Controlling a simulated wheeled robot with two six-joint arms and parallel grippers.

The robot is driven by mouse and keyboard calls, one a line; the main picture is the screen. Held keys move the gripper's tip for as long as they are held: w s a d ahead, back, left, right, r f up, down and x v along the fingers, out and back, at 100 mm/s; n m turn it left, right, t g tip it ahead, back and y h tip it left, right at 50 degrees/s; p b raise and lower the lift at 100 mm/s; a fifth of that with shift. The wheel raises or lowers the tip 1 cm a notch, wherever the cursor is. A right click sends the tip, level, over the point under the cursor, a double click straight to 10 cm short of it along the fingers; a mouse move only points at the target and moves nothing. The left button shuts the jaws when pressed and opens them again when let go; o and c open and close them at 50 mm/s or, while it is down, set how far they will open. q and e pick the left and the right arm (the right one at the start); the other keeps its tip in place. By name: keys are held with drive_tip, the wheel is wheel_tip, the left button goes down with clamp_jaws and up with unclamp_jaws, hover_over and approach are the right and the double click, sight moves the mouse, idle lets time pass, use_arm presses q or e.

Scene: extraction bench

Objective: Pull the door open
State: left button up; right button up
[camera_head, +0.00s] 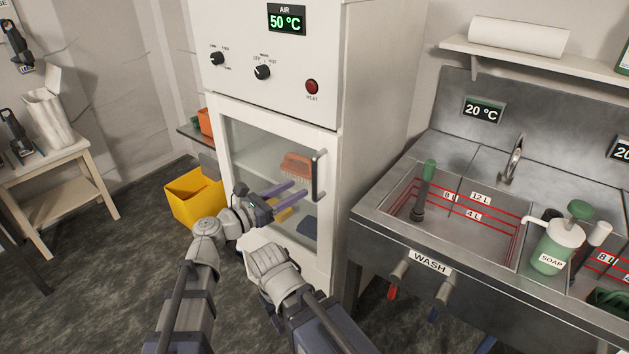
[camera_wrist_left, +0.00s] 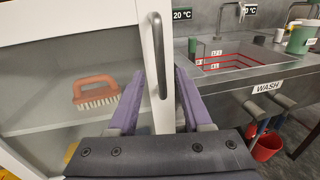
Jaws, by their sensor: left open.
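The door (camera_head: 277,117) is a white frame with a glass pane on the front of a tall white cabinet, and it looks shut. Its upright grey bar handle (camera_head: 318,176) is on the right side of the frame. My left gripper (camera_head: 305,191) is open, with purple fingers pointing at the lower part of the handle. In the left wrist view, the lower part of the handle (camera_wrist_left: 156,50) shows between the spread fingertips (camera_wrist_left: 159,72). I cannot tell whether the fingers reach around it or touch it. My right gripper is not in view; only its arm shows.
An orange brush (camera_head: 297,165) lies on a shelf behind the glass. A steel sink bench (camera_head: 372,222) stands close on the right, with a soap bottle (camera_head: 556,247). A yellow bin (camera_head: 194,199) stands on the floor left of the cabinet. Floor at left is partly clear.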

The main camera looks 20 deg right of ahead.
use_arm(q)
hover_over(315, 200)
drive_tip(key=shift+w+d, duration=0.1)
drive_tip(key=shift+w, duration=0.3)
drive_tip(key=shift+c, duration=0.2)
clamp_jaws()
idle(1.3)
